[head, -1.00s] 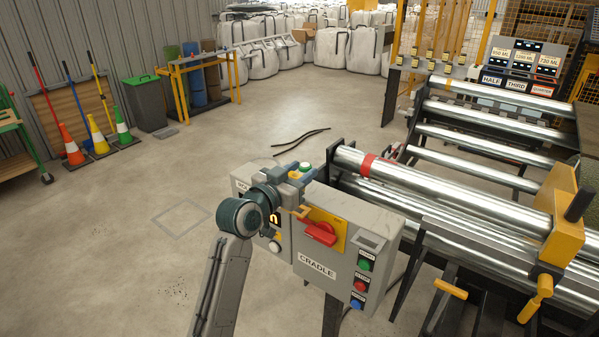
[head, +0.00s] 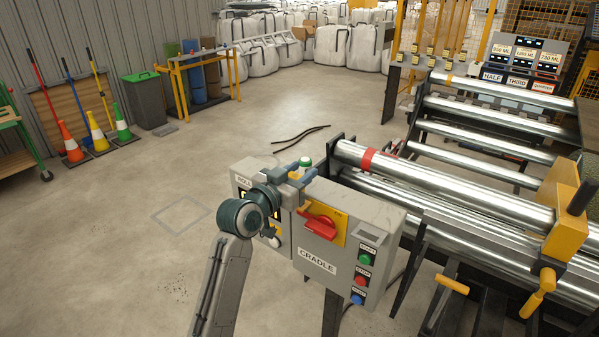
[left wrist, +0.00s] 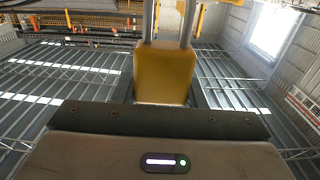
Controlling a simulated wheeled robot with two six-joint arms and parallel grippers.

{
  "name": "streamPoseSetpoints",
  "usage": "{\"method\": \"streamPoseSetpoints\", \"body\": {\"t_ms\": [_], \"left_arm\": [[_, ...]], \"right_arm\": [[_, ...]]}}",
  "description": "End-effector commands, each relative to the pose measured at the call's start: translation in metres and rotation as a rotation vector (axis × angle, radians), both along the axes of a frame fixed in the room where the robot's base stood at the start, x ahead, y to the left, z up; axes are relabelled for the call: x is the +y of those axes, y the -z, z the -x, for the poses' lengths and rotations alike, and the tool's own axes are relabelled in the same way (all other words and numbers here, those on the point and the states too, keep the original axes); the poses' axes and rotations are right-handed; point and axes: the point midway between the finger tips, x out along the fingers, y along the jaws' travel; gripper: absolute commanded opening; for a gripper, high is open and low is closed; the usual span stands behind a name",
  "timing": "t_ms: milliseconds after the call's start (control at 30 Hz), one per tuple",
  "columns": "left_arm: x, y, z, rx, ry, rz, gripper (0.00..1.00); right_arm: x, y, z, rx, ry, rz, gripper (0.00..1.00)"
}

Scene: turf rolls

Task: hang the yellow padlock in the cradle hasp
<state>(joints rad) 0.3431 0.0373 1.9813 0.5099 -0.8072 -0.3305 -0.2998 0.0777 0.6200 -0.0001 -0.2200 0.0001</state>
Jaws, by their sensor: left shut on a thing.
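My left gripper (head: 305,178) is shut on the yellow padlock, just above and left of the red switch handle on the cradle control box. In the left wrist view the padlock (left wrist: 165,72) shows as a yellow block with two grey shackle legs running up out of the picture. In the head view I cannot make out the padlock apart from the gripper and the yellow plate. The red handle (head: 320,224) sits on a yellow plate (head: 338,218) on the grey box marked CRADLE (head: 340,268). The hasp itself is not clear. My right gripper is not in view.
Green, red and blue buttons (head: 361,280) line the box's right side. Steel rollers (head: 450,190) with a yellow end block (head: 568,225) stand right of it. Cones (head: 97,135) and a bin (head: 146,98) are far left. Open floor lies left of the box.

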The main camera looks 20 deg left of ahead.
Motion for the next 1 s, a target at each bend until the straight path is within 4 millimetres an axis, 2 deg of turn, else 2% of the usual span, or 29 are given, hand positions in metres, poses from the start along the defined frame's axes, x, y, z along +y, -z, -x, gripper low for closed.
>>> {"method": "streamPoseSetpoints", "body": {"t_ms": [1000], "left_arm": [[0.0,0.026,0.0,0.0,0.0,0.0,0.13]], "right_arm": [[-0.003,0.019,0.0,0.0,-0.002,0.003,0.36]]}}
